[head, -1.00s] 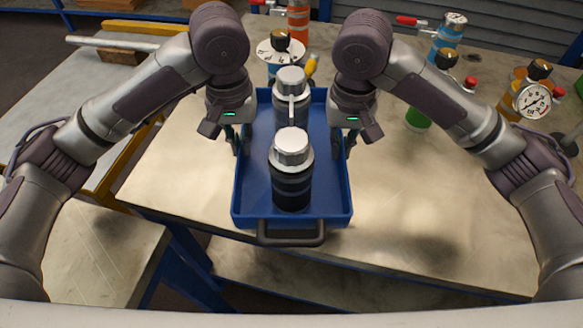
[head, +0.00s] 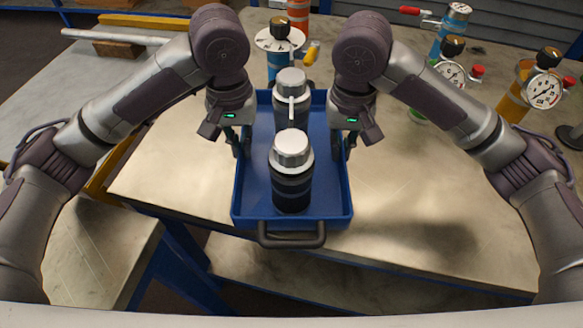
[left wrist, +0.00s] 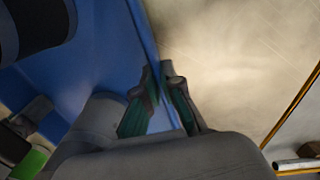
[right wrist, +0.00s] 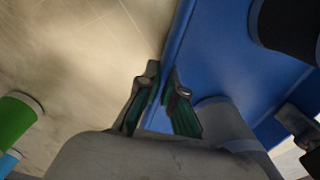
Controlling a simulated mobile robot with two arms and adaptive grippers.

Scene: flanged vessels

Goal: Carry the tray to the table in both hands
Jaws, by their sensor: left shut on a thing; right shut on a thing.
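The blue tray (head: 250,203) is in the middle of the head view, over the near part of the table (head: 420,190). Two dark vessels with silver caps stand upright in it, a near one (head: 291,190) and a far one (head: 291,85). My left gripper (head: 237,148) is shut on the tray's left wall. The left wrist view shows its fingers (left wrist: 165,90) on either side of that wall. My right gripper (head: 348,146) is shut on the right wall, and its fingers (right wrist: 162,88) pinch it in the right wrist view. I cannot tell whether the tray touches the table.
A blue vessel with a white disc (head: 280,42) stands just beyond the tray. Vessels with gauges, one orange (head: 515,100), stand at the right back. Another bench (head: 50,110) is at the left. The table right of the tray is clear.

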